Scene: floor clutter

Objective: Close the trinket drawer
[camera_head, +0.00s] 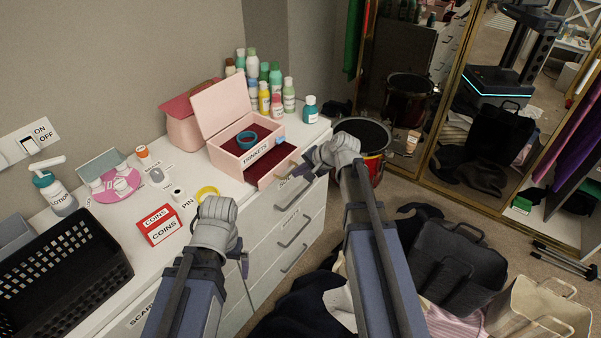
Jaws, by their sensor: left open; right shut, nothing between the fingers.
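The pink trinket box (223,155) stands on the white dresser top with its lid (222,105) raised. A label reading TRINKETS (255,152) is on its front. The trinket drawer (271,164) is pulled out toward the front right, showing a dark red lining. A blue ring-shaped item (247,140) sits in the box's upper compartment. My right gripper (299,171) is shut and empty at the drawer's front end; whether it touches is unclear. My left gripper (243,264) is open, low by the dresser front, mostly hidden behind its wrist.
Several bottles (264,88) stand behind the box. A red coin box (160,225), yellow ring (207,193), lotion bottle (55,193) and black basket (65,265) occupy the dresser's left side. Bags (455,260) and clothes clutter the floor at right.

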